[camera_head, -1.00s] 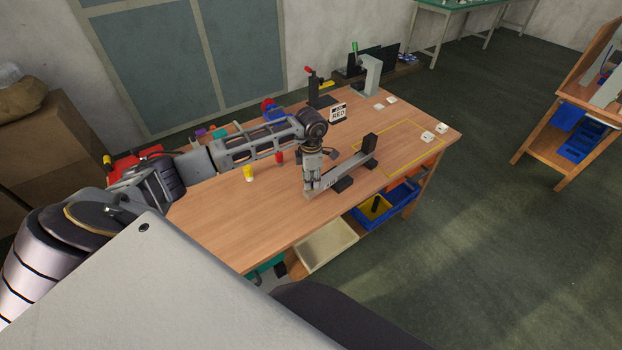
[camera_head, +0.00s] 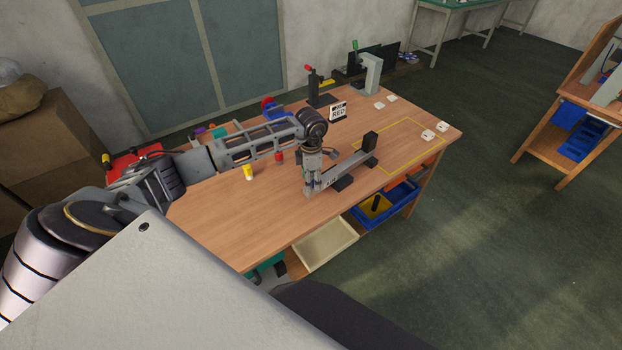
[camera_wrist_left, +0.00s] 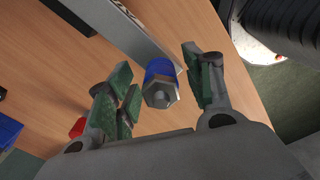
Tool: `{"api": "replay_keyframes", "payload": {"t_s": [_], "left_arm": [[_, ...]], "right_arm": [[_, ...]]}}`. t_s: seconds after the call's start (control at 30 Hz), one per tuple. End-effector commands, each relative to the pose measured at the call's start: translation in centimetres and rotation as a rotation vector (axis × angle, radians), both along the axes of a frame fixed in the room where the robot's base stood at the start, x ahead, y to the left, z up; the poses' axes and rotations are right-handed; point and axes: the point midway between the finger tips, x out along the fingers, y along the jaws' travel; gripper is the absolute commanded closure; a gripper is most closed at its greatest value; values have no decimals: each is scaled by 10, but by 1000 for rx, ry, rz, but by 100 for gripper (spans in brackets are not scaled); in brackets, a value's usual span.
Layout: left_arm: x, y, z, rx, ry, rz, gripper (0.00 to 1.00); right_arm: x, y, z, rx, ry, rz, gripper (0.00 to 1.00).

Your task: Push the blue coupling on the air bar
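The grey air bar (camera_head: 347,172) lies on the wooden table in the head view, with a black block at its far end. The blue coupling (camera_wrist_left: 161,72) with a metal hex nut sits at the bar's near end in the left wrist view. The bar (camera_wrist_left: 140,35) runs up and left from it there. My left gripper (camera_head: 309,190) points down at that near end. In the left wrist view my left gripper (camera_wrist_left: 158,65) is open, its green-padded fingers on either side of the coupling. The right finger is closer to it; contact cannot be told. My right gripper is not seen.
A yellow cap (camera_head: 248,172) and a red cap (camera_head: 278,157) stand left of my gripper. White pieces (camera_head: 428,134) lie at the right. Bins (camera_head: 325,245) sit under the front edge. The table's front left is clear.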

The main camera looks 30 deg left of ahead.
Motion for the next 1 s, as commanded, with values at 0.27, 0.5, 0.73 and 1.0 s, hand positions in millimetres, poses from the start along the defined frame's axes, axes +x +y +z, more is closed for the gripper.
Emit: {"api": "replay_keyframes", "payload": {"t_s": [0.27,0.5,0.73,1.0], "left_arm": [[0,0,2,1,-1,0,48],[1,0,18,1,-2,0,48],[1,1,49,1,-4,1,48],[1,0,89,1,-4,-1,48]], "right_arm": [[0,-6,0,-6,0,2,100],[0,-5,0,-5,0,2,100],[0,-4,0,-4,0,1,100],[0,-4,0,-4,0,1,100]]}}
